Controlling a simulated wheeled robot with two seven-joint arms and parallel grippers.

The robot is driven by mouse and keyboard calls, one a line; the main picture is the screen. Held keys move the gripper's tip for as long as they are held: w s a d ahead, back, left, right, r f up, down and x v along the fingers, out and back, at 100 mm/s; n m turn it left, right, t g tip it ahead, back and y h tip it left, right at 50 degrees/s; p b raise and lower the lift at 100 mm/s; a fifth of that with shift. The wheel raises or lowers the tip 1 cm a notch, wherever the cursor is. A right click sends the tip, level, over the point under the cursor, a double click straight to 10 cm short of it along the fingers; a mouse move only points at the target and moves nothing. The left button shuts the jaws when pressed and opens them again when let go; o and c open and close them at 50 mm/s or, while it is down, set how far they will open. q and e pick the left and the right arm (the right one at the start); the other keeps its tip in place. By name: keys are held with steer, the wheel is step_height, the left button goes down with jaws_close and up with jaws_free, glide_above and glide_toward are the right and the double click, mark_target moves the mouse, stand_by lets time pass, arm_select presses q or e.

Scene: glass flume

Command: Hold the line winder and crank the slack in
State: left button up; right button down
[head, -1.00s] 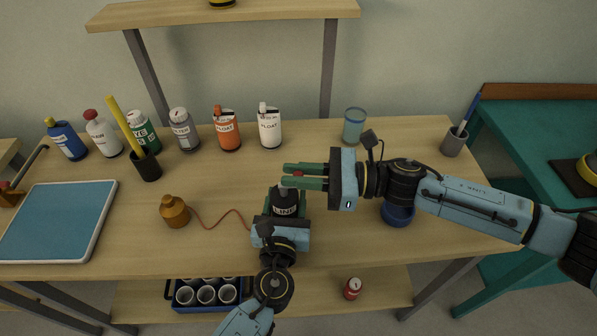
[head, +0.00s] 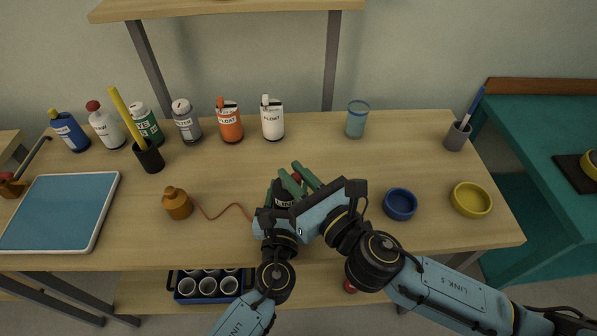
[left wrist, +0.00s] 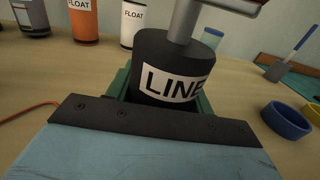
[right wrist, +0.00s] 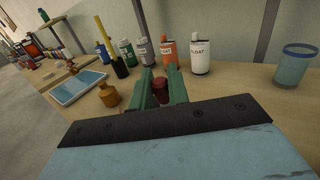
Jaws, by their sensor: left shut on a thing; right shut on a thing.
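The line winder (head: 284,194) is an upright black drum labelled "LINE" standing on the table. It fills the middle of the left wrist view (left wrist: 165,84), with a grey crank post (left wrist: 184,22) on top. My left gripper (head: 281,190) is shut on the drum from the front, green fingers along its sides. My right gripper (head: 301,177) is above the winder, shut on the red crank knob (right wrist: 160,88). The thin orange line (head: 225,210) runs slack and curved from a brown bottle-shaped piece (head: 177,203) to the winder. The winder's lower part is hidden by my grippers.
Several bottles (head: 229,122) and a black cup with a yellow stick (head: 149,157) stand along the back. A blue tray (head: 112,190) lies left. A blue bowl (head: 400,205), a yellow bowl (head: 470,201) and a glass (head: 356,120) stand right of the winder.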

steer(key=shift+s+a+f+m+t+h, duration=0.15)
steer(key=shift+m+t+h, duration=0.25)
steer(key=shift+m+h, duration=0.25)
steer(key=shift+a+r+m+t+h, duration=0.1)
steer(key=shift+m+t+h, duration=0.35)
steer(key=shift+h, duration=0.4)
steer(key=c, duration=1.4)
jaws_free()
steer(key=shift+d, duration=0.1)
steer(key=v, duration=1.2)
